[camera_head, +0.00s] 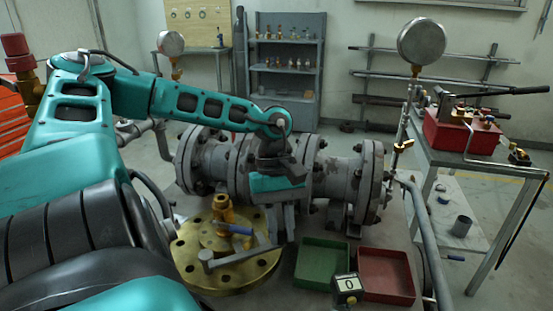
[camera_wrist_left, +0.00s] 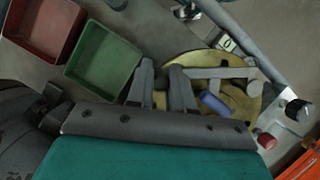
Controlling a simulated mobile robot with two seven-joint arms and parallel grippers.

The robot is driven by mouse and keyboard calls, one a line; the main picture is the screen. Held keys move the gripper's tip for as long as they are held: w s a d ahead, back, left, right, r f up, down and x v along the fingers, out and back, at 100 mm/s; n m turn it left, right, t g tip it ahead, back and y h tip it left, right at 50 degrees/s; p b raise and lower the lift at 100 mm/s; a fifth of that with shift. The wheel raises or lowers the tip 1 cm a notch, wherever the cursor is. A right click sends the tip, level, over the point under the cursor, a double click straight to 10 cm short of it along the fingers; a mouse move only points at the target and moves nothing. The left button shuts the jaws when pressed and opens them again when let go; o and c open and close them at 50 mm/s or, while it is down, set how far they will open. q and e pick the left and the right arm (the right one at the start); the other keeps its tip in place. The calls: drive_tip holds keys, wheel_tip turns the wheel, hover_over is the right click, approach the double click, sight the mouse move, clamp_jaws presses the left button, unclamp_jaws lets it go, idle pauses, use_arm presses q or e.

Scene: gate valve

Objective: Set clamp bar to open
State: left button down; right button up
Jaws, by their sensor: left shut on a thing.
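The clamp bar (camera_head: 235,256) is a grey bar lying across a round brass flange (camera_head: 200,280), with a thicker knob at its left end. It also shows in the left wrist view (camera_wrist_left: 220,73), its near end at the fingers. My left gripper (camera_head: 281,236) points down at the bar's right end. In the left wrist view its two fingers (camera_wrist_left: 164,75) stand a little apart, shut on the bar's end. The contact is partly hidden by the fingers. My right gripper is not in view.
A brass fitting (camera_head: 222,212) and a blue handle (camera_head: 241,229) rise close beside the bar. Large flanged grey pipework (camera_head: 340,180) stands behind. Green (camera_head: 322,262) and red (camera_head: 386,275) trays lie right of the flange. A cart (camera_head: 470,160) stands at the right.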

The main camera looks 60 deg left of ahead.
use_arm(q)
drive_tip(key=shift+s+d+m, duration=0.1)
drive_tip(key=shift+d+m, duration=0.2)
drive_tip(key=shift+d, duration=0.1)
drive_tip(key=shift+s+d, duration=0.1)
drive_tip(key=shift+d, duration=0.05)
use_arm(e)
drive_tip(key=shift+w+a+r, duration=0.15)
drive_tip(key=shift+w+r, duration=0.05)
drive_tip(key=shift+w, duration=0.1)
use_arm(q)
drive_tip(key=c, duration=1.3)
unclamp_jaws()
drive_tip(key=p+v, duration=0.1)
drive_tip(key=v, duration=1.2)
drive_tip(key=shift+w, duration=0.2)
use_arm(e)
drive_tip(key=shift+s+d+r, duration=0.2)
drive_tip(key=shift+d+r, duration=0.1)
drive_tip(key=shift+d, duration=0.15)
